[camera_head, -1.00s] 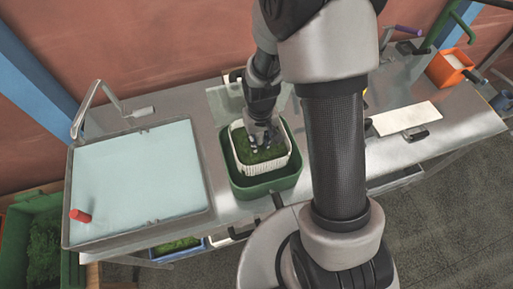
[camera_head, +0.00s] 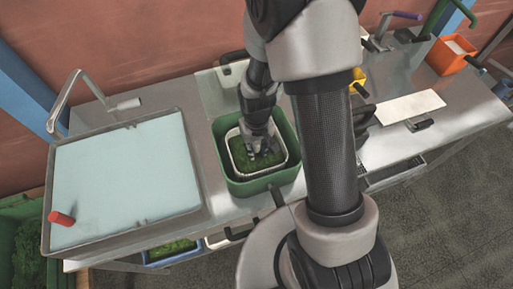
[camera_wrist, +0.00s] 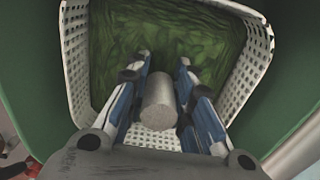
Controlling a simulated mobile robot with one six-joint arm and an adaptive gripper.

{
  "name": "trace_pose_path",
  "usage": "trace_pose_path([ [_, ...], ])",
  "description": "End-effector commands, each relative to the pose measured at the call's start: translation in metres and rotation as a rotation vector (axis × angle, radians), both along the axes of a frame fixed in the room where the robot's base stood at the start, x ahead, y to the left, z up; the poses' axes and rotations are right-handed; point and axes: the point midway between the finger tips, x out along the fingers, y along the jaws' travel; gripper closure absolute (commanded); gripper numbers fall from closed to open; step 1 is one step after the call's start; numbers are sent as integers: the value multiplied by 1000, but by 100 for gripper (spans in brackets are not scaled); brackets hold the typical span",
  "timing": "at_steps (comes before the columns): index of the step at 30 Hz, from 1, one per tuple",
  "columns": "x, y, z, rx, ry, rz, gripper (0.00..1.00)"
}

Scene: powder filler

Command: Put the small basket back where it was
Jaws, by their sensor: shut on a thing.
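The small basket (camera_head: 232,156) is white, with perforated walls, and holds green leafy stuff (camera_head: 268,162). It sits down inside a larger green tub (camera_head: 262,189), its rim below the tub's rim. I cannot tell whether it touches the tub's bottom. My gripper (camera_head: 264,150) reaches down into the basket from above. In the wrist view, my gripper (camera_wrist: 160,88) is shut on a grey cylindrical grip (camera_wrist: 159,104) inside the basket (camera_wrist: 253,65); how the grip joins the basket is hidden. The tub's green wall (camera_wrist: 22,70) surrounds the basket.
A sink (camera_head: 128,172) with a pale blue surface and a red cylinder (camera_head: 62,218) lies left of the tub. A white board (camera_head: 408,107) and an orange box (camera_head: 451,54) are to the right. My arm hides part of the counter.

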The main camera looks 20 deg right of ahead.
Motion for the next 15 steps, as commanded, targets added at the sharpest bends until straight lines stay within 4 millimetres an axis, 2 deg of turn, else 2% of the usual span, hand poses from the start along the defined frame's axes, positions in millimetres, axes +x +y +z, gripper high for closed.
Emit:
trace_pose_path([
  [3,0,0,-4,0,-1,0,100],
  [4,0,0,-4,0,0,0,77],
  [12,0,0,-3,0,0,0,59],
  [15,0,0,-3,0,0,0,58],
])
